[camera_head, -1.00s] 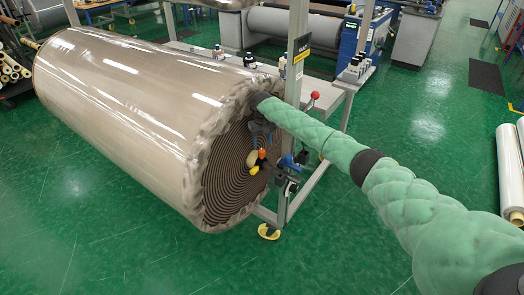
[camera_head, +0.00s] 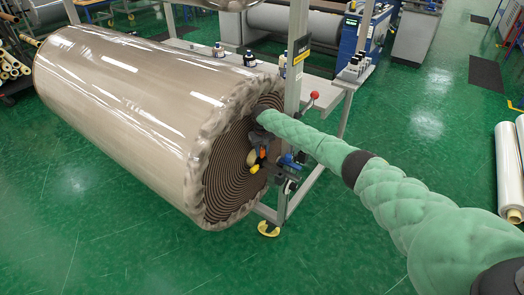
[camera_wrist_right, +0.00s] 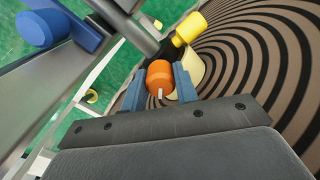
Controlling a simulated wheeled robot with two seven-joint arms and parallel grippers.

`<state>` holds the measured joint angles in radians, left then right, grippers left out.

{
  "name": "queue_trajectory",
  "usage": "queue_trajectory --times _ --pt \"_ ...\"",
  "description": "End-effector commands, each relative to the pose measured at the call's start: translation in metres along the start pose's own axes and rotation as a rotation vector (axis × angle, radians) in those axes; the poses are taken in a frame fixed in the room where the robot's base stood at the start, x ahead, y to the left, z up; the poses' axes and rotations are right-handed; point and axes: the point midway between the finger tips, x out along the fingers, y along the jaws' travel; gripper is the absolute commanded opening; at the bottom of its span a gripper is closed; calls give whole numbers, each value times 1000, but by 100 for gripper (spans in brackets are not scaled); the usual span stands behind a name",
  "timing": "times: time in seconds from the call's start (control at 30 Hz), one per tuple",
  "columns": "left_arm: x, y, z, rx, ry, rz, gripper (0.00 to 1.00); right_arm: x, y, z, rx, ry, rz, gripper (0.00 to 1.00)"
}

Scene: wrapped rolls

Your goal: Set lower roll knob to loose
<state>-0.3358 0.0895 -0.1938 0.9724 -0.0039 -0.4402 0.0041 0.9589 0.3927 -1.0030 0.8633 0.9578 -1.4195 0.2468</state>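A large film-wrapped roll (camera_head: 120,110) lies on its side, its spiral end facing right. An orange knob (camera_wrist_right: 160,76) with a white mark sits in front of that end, on the roll's stand; it shows small in the head view (camera_head: 264,152). My right gripper (camera_wrist_right: 161,88) has one blue-grey finger on each side of the orange knob, and both appear to touch it. In the head view its fingers are small and partly hidden. A yellow-ended part (camera_wrist_right: 190,28) is just beyond the orange knob. My left gripper is not in view.
A red ball-topped lever (camera_head: 314,95) is higher up. The green floor in front is clear.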

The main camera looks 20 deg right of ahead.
Motion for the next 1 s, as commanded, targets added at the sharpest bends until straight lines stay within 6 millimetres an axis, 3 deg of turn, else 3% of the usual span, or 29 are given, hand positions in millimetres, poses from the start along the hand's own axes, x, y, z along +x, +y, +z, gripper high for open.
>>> queue_trajectory --times 0.47,1.0 --pt "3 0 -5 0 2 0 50 1 1 -1 -91 2 0 7" --pt "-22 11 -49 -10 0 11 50 1 2 -1 -534 2 0 7"
